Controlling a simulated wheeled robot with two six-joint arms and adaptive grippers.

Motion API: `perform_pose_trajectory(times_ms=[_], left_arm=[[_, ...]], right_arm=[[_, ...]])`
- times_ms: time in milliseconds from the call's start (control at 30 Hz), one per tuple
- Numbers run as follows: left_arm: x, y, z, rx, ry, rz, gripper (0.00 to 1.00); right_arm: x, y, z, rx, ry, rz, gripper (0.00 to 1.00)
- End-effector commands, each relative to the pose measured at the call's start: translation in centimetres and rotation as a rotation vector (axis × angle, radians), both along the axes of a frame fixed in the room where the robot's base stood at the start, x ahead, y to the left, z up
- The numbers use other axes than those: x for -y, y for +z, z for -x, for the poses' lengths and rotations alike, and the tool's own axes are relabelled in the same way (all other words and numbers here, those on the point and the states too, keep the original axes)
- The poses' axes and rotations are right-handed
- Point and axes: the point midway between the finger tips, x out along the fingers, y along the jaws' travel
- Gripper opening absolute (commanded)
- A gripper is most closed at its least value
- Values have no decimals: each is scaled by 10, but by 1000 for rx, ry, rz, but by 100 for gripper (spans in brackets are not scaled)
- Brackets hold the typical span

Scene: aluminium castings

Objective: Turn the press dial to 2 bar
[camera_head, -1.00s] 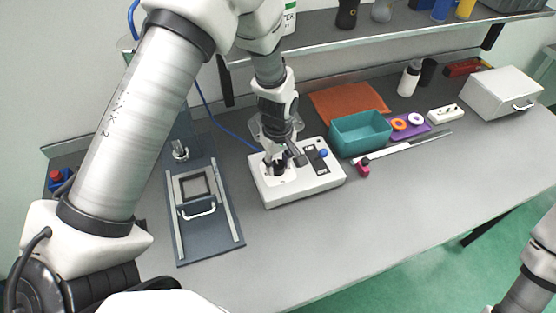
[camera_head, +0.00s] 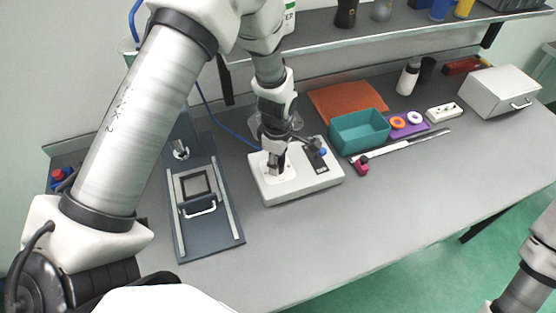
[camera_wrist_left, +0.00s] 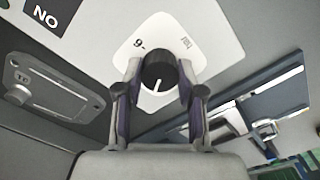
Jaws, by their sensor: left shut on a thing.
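The black press dial (camera_wrist_left: 158,70) sits on a white scale plate (camera_wrist_left: 126,50) in the left wrist view. Its white pointer line runs towards the picture's bottom, slightly left. A mark that reads like 6 or 9 and a small, unclear print show on the plate. My left gripper (camera_wrist_left: 157,78) is shut on the dial, one finger on each side. In the head view my left gripper (camera_head: 276,168) reaches down onto the white control box (camera_head: 315,183) and mostly hides the dial. My right gripper is out of view.
The control box carries a blue button (camera_head: 323,152) and a dark label. A dark press base (camera_head: 225,229) with a handled frame stands to its left. A teal bin (camera_head: 360,133), an orange mat (camera_head: 340,97) and a pink-ended tool lie right. The front bench is clear.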

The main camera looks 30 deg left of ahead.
Motion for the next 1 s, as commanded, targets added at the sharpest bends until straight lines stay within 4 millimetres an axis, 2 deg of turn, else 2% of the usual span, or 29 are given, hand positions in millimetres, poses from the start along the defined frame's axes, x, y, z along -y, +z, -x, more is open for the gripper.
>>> perform_pose_trajectory(times_ms=[367, 400, 433, 467, 800, 867, 1000], left_arm=[[0, -3, 3, -8, 4, 0, 3], [0, -3, 3, -8, 4, 0, 49], [0, -3, 3, -8, 4, 0, 59], [0, -2, 3, -8, 4, 0, 63], [0, 3, 1, -2, 4, 0, 63], [0, 9, 0, 0, 4, 0, 63], [0, 38, -1, 2, 4, 1, 63]], right_arm=[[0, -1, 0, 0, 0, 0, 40], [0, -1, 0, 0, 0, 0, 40], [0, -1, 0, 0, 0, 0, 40], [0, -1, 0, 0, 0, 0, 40], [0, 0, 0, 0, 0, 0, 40], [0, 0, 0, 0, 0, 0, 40], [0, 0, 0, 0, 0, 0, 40]])
